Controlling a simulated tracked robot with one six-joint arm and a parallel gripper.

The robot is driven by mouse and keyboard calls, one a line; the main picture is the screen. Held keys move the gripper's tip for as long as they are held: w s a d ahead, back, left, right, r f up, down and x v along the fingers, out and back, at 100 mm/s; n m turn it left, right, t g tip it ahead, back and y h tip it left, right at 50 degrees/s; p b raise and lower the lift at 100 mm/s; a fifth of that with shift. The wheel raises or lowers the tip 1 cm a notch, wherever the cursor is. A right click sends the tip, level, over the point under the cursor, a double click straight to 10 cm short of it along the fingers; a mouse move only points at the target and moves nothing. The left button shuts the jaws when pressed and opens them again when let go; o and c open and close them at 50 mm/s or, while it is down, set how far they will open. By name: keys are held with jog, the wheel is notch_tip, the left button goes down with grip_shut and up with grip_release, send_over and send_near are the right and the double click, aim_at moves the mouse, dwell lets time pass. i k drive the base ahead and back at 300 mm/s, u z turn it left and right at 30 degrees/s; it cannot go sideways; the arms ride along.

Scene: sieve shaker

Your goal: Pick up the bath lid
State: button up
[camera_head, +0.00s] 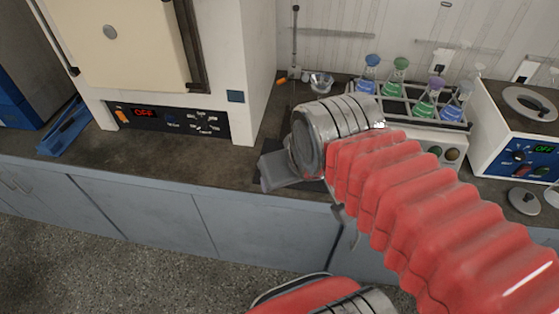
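A small round grey metal lid with a knob (524,201), which looks like the bath lid, lies on the counter at the right. It is just in front of a white and blue bath (520,150) with a ring-shaped opening on top. My gripper (280,170) is at the middle of the view, over the counter and well to the left of the lid. Grey gripper parts show below my metal wrist, but the fingertips are mostly hidden, so I cannot tell if it is open. I see nothing held.
A shaker with a rack of several coloured-stoppered flasks (428,105) stands behind my arm. A large white oven (247,75) is at the left, with a blue object (66,130) beside it. A glass bowl (320,81) sits at the back. The counter front (170,175) is clear.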

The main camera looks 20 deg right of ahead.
aim_at(523, 200)
jog(key=z, duration=2.7)
